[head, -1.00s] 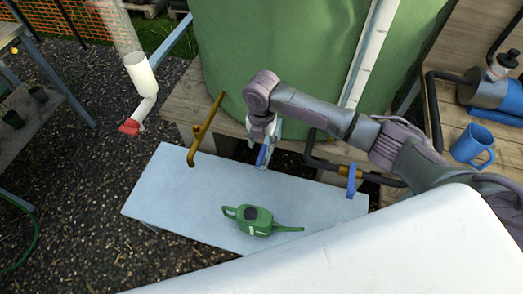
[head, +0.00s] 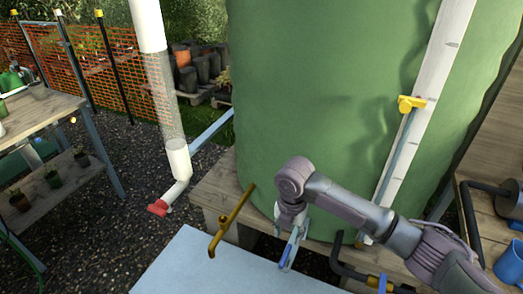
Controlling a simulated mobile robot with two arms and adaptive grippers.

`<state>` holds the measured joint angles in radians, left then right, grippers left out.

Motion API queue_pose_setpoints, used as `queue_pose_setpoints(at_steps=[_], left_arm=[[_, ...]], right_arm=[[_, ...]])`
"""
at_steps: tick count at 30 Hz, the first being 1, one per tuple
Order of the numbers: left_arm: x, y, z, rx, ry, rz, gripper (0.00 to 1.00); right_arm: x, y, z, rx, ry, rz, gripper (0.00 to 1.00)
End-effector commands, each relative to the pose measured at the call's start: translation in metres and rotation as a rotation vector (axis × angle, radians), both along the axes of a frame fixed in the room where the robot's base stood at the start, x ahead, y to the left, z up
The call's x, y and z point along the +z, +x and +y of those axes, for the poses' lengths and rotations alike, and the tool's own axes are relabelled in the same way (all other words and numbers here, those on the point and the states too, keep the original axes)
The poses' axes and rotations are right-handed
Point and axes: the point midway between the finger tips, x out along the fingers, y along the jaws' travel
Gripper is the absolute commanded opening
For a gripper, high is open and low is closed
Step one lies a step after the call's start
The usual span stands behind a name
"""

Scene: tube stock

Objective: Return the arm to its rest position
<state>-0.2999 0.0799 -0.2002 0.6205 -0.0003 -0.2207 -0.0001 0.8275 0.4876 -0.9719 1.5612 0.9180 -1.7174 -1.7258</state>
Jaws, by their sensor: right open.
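My right arm reaches in from the lower right of the head view. Its gripper (head: 291,247) points down in front of the green tank, above the back edge of the pale blue table (head: 205,262). Its jaws are open and I see nothing held between them. The gripper is to the right of the brass tap (head: 231,222) and apart from it. My left gripper is not in view.
The large green tank (head: 320,100) stands on a wooden platform (head: 215,190) behind the arm. A black pipe (head: 352,268) with a blue-handled valve is close by on the right. A blue mug (head: 509,265) sits at the right edge. A white downpipe (head: 178,160) stands left.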

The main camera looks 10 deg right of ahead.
Motion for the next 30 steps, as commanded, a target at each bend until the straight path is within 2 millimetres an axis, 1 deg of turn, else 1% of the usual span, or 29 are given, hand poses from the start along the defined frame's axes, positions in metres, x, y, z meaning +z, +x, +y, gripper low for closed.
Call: queue_pose_setpoints(at_steps=[2,5,8,9,11,12,14,15,17,18,21,24,30], left_arm=[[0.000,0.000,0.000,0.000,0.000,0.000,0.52],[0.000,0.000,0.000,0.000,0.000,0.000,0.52],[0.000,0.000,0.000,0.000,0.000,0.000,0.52],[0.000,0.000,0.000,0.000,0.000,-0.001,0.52],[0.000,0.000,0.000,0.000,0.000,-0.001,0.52],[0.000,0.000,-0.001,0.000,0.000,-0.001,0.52],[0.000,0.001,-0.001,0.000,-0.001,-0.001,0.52],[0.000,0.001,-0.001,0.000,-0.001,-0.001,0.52],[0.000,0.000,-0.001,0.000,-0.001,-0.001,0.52],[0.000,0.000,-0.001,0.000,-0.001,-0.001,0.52],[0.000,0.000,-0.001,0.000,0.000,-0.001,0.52],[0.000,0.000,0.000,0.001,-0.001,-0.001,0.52],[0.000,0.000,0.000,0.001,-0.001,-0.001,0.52]], right_arm=[[-0.002,-0.002,0.002,-0.005,0.003,0.001,0.49],[-0.011,-0.014,0.013,-0.050,0.029,-0.002,0.49],[-0.026,-0.040,0.036,-0.178,0.089,-0.008,0.49],[-0.033,-0.053,0.046,-0.258,0.123,-0.010,0.49],[-0.040,-0.073,0.060,-0.403,0.179,-0.014,0.49],[-0.042,-0.086,0.067,-0.512,0.219,-0.015,0.49],[-0.045,-0.104,0.073,-0.688,0.270,-0.012,0.49],[-0.046,-0.116,0.073,-0.813,0.302,-0.009,0.49],[-0.048,-0.133,0.070,-1.008,0.342,-0.002,0.49],[-0.048,-0.143,0.065,-1.139,0.364,0.002,0.49],[-0.047,-0.165,0.047,-1.422,0.395,0.002,0.49],[-0.047,-0.182,0.029,-1.641,0.406,-0.005,0.49],[-0.044,-0.212,-0.006,-1.970,0.405,-0.035,0.49]])
